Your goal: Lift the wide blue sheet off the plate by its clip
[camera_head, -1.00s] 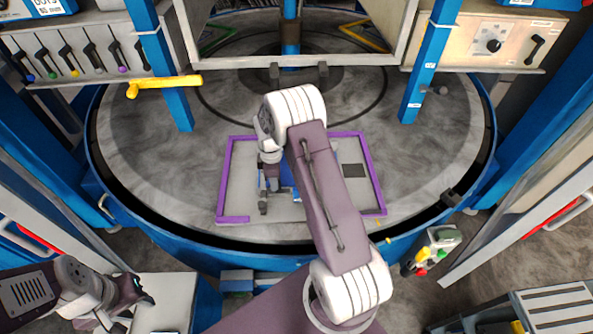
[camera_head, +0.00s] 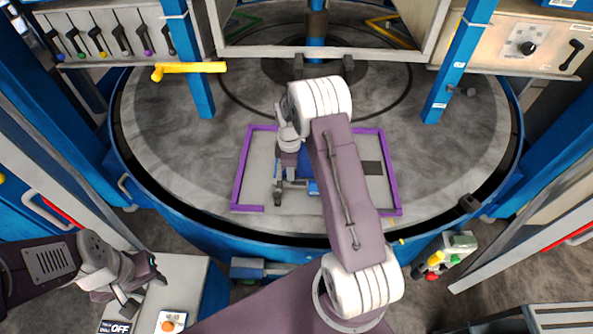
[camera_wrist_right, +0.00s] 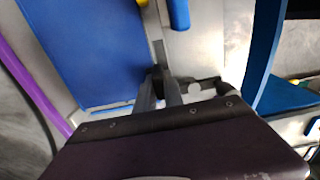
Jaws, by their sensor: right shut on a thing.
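The wide blue sheet (camera_wrist_right: 85,45) fills the upper left of the right wrist view. In the head view a part of the blue sheet (camera_head: 309,160) shows beside my right arm, which hides the rest. My right gripper (camera_wrist_right: 160,82) is shut on a narrow grey clip (camera_wrist_right: 158,52) at the sheet's right edge. In the head view my right gripper (camera_head: 284,188) is low over the purple-framed plate (camera_head: 237,182). I cannot tell whether the sheet touches the plate. My left gripper (camera_head: 142,286) is open and empty at the lower left, away from the plate.
The plate lies on a round grey table (camera_head: 180,130) with a blue rim. Blue posts (camera_head: 190,70) and a yellow handle (camera_head: 190,69) stand at the back. The table's left and right sides are clear.

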